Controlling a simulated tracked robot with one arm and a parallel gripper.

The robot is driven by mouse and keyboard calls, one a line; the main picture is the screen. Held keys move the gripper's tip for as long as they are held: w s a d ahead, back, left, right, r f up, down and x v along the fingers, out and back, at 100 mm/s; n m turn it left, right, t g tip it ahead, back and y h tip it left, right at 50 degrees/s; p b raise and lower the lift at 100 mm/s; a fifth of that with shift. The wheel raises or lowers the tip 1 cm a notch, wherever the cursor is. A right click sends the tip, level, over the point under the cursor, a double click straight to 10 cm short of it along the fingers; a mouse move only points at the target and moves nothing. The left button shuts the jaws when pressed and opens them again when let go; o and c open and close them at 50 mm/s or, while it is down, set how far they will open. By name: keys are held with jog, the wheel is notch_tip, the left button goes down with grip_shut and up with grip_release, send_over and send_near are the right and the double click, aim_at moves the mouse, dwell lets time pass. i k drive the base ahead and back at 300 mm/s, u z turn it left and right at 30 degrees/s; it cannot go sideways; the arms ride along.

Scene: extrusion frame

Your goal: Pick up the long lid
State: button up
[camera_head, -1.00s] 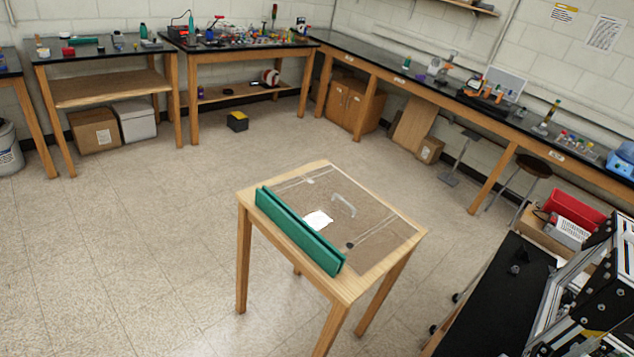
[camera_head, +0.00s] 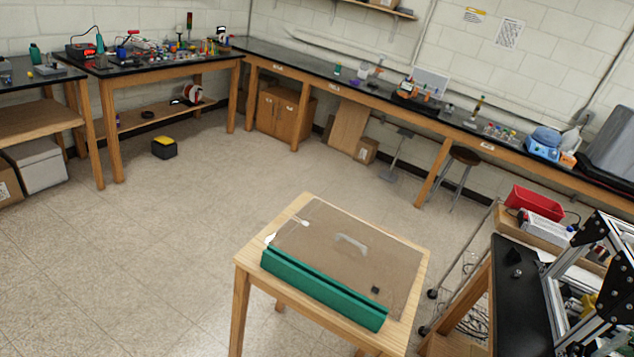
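A small wooden table (camera_head: 240,290) stands in the lower middle of the view. A long green bar-shaped piece (camera_head: 318,290) lies along its near edge, with a groove running along its length. Behind it a flat brown panel (camera_head: 325,262) covers most of the tabletop and carries a pale handle-like shape (camera_head: 351,243). I cannot tell for certain which of these is the long lid; the green piece is the longest, narrowest one. Small white bits (camera_head: 270,239) and a small black item (camera_head: 375,290) are on the tabletop. My gripper is not in view.
At the lower right stand a black-topped bench (camera_head: 510,290) and a metal extrusion frame (camera_head: 585,275), close to the table. A red bin (camera_head: 533,201) sits behind them. Long benches line the walls. A black-and-yellow box (camera_head: 164,147) sits on the floor. Left of the table is clear.

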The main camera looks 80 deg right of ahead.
aim_at(363, 258)
jog(key=i, duration=1.7)
jog(key=z, duration=3.3)
jog(key=i, duration=1.05)
jog(key=u, duration=0.05)
